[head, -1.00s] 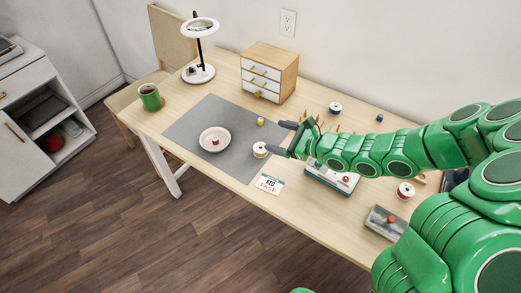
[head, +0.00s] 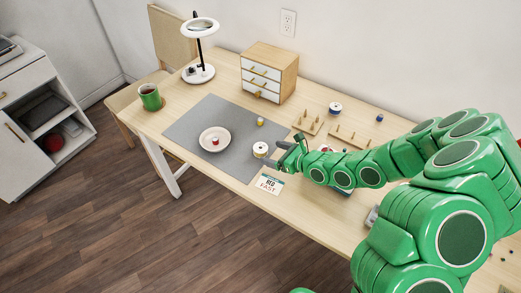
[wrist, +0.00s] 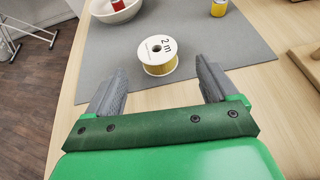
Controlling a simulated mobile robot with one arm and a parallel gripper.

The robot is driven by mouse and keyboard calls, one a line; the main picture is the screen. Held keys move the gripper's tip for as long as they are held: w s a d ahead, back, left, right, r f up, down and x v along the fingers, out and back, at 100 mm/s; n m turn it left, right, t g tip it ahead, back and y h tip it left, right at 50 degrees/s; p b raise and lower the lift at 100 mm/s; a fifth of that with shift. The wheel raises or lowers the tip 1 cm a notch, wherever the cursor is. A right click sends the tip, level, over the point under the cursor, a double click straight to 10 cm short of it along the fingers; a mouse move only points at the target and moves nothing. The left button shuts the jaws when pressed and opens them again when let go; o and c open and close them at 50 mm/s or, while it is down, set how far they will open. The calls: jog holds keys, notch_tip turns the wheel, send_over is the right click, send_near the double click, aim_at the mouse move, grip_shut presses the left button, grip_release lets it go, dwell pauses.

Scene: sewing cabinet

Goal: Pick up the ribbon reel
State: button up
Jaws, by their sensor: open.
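The ribbon reel (head: 260,149) is a white spool wound with yellow ribbon, standing on the grey mat (head: 190,130) near its right edge. In the wrist view the reel (wrist: 159,60) shows its white top with "2 m" printed on it. It lies ahead of my gripper (wrist: 160,82), roughly centred between the two dark fingers. My gripper is open and empty, and its fingertips are close to the reel. In the head view my gripper (head: 272,157) is just right of the reel, low over the table.
A white bowl (head: 204,143) with a small red spool stands left of the reel. A small yellow spool (head: 260,122) stands behind it. A "RED EASY" card (head: 269,184) lies in front. Peg boards (head: 309,126) and a drawer box (head: 269,72) stand farther back.

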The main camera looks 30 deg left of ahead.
aim_at(264, 150)
jog(key=shift+x, duration=2.7)
jog(key=shift+s+r, duration=0.1)
jog(key=shift+r, duration=0.1)
jog(key=c, duration=1.1)
jog(key=shift+r, duration=5.05)
